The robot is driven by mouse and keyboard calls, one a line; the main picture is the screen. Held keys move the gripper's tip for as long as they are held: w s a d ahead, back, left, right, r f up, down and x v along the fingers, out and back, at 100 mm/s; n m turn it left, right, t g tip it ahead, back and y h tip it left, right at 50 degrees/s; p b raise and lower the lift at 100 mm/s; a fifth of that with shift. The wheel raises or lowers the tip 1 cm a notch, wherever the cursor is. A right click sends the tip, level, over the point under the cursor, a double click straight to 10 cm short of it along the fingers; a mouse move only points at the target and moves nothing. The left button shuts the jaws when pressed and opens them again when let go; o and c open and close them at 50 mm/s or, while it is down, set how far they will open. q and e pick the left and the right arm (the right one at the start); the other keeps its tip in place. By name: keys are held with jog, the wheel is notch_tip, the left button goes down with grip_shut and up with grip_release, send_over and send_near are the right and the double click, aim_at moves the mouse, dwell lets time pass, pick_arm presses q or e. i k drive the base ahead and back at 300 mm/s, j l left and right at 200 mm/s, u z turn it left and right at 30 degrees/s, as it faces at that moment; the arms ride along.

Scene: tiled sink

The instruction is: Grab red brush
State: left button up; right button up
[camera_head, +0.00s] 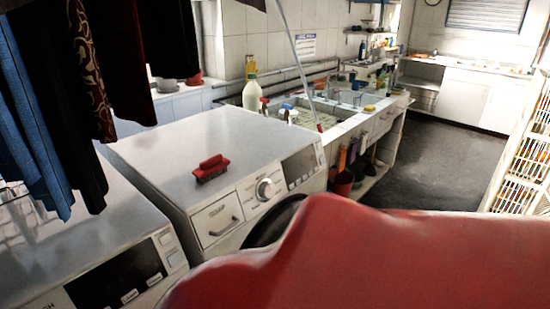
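The red brush (212,168) lies on the white top of a washing machine (255,140), near its front edge and left of the dial. It has a raised handle on top and nothing touches it from above. Neither my left nor my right gripper can be made out in the head view.
Dark clothes (85,70) hang at the upper left. A second machine (90,250) stands at the lower left. A sink counter (345,125) with bottles lies behind. A white rack (525,155) stands right. A large red shape, unclear what, covers the lower right.

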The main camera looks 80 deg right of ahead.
aim_at(213, 167)
jog(key=z, duration=2.15)
jog(key=l+u, duration=0.1)
jog(key=l, duration=0.25)
jog(key=i, duration=0.05)
